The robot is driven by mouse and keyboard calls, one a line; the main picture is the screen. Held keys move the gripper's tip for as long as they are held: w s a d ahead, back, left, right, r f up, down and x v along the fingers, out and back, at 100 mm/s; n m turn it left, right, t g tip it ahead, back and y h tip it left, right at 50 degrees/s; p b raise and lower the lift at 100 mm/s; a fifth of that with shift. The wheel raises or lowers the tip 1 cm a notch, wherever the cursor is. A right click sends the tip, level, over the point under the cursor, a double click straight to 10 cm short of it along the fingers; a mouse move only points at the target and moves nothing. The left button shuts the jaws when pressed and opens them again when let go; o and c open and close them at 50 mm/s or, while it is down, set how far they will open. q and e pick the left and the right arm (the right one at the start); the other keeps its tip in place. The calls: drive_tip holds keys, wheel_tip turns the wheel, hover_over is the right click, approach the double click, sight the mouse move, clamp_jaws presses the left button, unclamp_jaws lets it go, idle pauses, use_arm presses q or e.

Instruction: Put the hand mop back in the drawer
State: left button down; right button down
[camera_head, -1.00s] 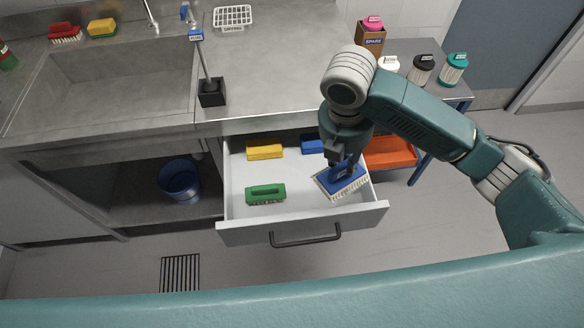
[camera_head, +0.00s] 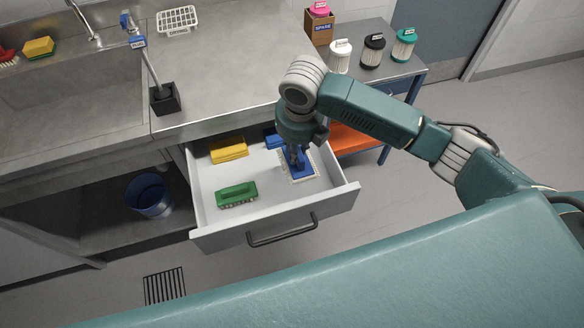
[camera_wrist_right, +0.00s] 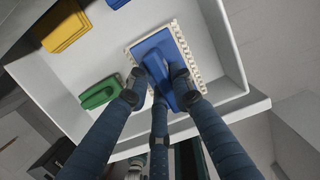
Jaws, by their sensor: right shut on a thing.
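The hand mop is a blue pad with a pale fringe (camera_head: 299,170). It is at the right part of the open white drawer (camera_head: 330,200) in the head view. My right gripper (camera_head: 297,165) reaches down into the drawer, shut on the mop's handle. In the right wrist view the fingers (camera_wrist_right: 160,92) close around the blue handle, and the mop's blue plate (camera_wrist_right: 160,45) shows beyond them with its fringe around it. The mop appears low over the drawer floor; whether it touches is hard to tell. My left gripper is not in view.
In the drawer lie a green brush (camera_head: 236,194), a yellow block (camera_head: 229,149) and a partly hidden blue item (camera_head: 272,138). The drawer's front with a black handle (camera_head: 283,229) faces me. A blue bucket (camera_head: 148,196) stands under the counter.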

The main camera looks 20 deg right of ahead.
sight(295, 171)
wheel_tip(295, 171, down, 10)
drive_tip(key=shift+f, duration=0.1)
idle(0.4)
drive_tip(key=c, duration=1.5)
unclamp_jaws()
drive_tip(key=shift+f, duration=0.1)
drive_tip(key=shift+c, duration=0.2)
drive_tip(key=r, duration=0.4)
drive_tip(key=s+r, duration=0.1)
drive_tip(key=r, duration=0.7)
drive_tip(key=shift+s+r, duration=0.1)
drive_tip(key=shift+s, duration=0.3)
